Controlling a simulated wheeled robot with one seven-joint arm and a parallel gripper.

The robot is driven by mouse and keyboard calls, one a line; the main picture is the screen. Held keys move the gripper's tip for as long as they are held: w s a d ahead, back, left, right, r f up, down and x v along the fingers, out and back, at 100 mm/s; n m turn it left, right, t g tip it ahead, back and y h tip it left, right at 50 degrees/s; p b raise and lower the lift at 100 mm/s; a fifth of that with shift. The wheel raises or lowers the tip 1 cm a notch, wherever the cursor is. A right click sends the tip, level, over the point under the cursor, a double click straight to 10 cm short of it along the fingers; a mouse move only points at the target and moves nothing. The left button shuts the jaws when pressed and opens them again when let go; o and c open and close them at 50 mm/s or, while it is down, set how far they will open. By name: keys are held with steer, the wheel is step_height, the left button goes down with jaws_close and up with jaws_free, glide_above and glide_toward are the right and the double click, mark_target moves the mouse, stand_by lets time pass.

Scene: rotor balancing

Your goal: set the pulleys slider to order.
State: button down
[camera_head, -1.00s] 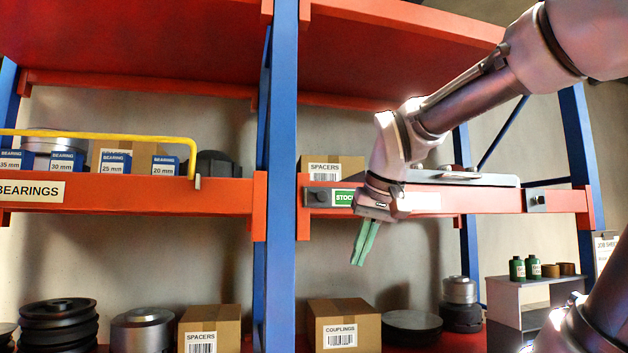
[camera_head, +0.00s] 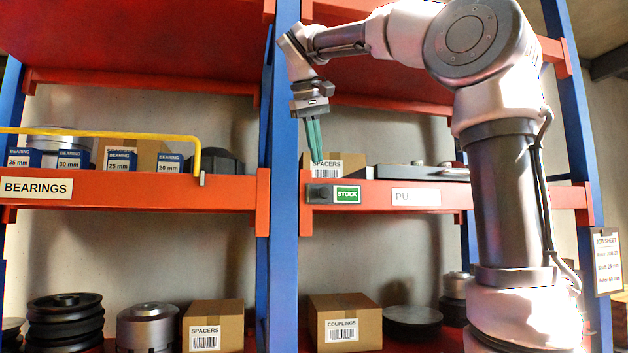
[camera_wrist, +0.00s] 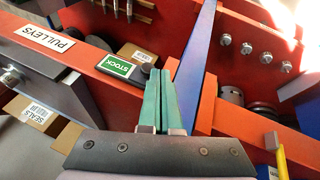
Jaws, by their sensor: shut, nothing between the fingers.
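The pulleys slider (camera_head: 320,194) is a dark block with a knob at the left end of the right bay's orange beam. A green STOCK plate (camera_head: 347,194) shows just to its right; no order marking is visible. In the wrist view the slider (camera_wrist: 147,70) and the green plate (camera_wrist: 118,68) lie just left of my fingertips. My gripper (camera_head: 316,158) has green fingers pointing down, shut and empty, a little above the slider in the head view. It also shows in the wrist view (camera_wrist: 160,75). I see no contact with the slider.
The PULLEYS label (camera_wrist: 57,39) is on the same beam. A blue upright (camera_head: 283,200) is close on the left. A yellow rail (camera_head: 195,155) fronts the bearings shelf. A job sheet (camera_head: 607,262) hangs at right.

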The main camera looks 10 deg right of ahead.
steer(key=w+a+r, duration=0.2)
steer(key=a+r, duration=0.2)
steer(key=a, duration=0.1)
steer(key=shift+w+r+m, duration=0.2)
steer(key=shift+r+m, duration=0.1)
steer(key=shift+r, duration=0.05)
steer(key=shift+f, duration=0.1)
glide_toward(323, 193)
steer(key=w+a+f, duration=0.2)
steer(key=a+f, duration=0.1)
steer(key=f, duration=0.1)
steer(key=d, duration=0.1)
steer(key=w+d+f, duration=0.1)
steer(key=d, duration=0.1)
steer(key=shift+f, duration=0.2)
